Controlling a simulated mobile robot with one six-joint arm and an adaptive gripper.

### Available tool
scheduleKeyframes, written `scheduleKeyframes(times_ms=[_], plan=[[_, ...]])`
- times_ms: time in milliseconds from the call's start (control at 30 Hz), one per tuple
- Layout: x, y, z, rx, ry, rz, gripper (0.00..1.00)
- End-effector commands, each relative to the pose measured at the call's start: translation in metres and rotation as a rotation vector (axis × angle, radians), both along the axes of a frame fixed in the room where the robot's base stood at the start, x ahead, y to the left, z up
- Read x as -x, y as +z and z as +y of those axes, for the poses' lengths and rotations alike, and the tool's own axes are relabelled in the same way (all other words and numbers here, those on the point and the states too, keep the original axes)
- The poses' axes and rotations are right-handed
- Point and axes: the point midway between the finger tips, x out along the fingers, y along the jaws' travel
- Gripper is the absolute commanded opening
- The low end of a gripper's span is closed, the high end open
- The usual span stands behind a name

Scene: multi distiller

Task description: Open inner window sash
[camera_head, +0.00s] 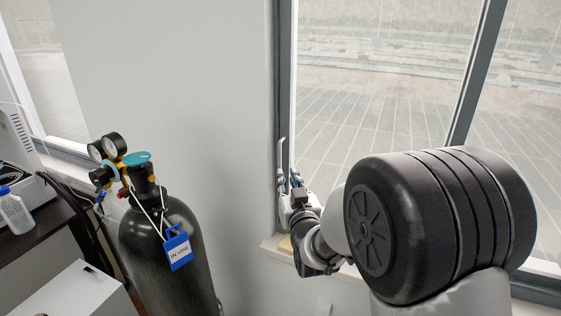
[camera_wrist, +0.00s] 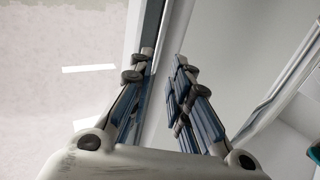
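The window (camera_head: 385,90) fills the right of the head view, with a grey frame and a mullion (camera_head: 470,75). Its left frame (camera_head: 284,60) runs down beside my gripper (camera_head: 290,185), which is low at that edge and partly hidden by my arm. A thin light upright piece (camera_head: 282,150) shows there; I cannot tell whether it is a handle or part of my gripper. In the wrist view my gripper (camera_wrist: 162,70) is open, its two blue-padded fingers apart with nothing seen between them. The left finger overlaps the window frame (camera_wrist: 153,25); contact is unclear. The sash looks shut.
A black gas cylinder (camera_head: 165,245) with gauges and a blue tag stands left of the window. A dark table (camera_head: 35,235) with a bottle (camera_head: 15,212) is at far left. A sill (camera_head: 272,246) lies below the window. Bare wall (camera_head: 190,90) separates the windows.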

Motion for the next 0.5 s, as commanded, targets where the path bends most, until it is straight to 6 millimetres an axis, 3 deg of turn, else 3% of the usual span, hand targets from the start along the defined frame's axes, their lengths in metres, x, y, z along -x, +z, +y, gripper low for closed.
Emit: scheduleKeyframes(times_ms=[300, 500], plan=[[-0.068, -0.001, 0.014, 0.000, 0.000, 0.000, 0.18], [-0.096, 0.000, 0.019, 0.000, 0.000, 0.000, 0.18]])
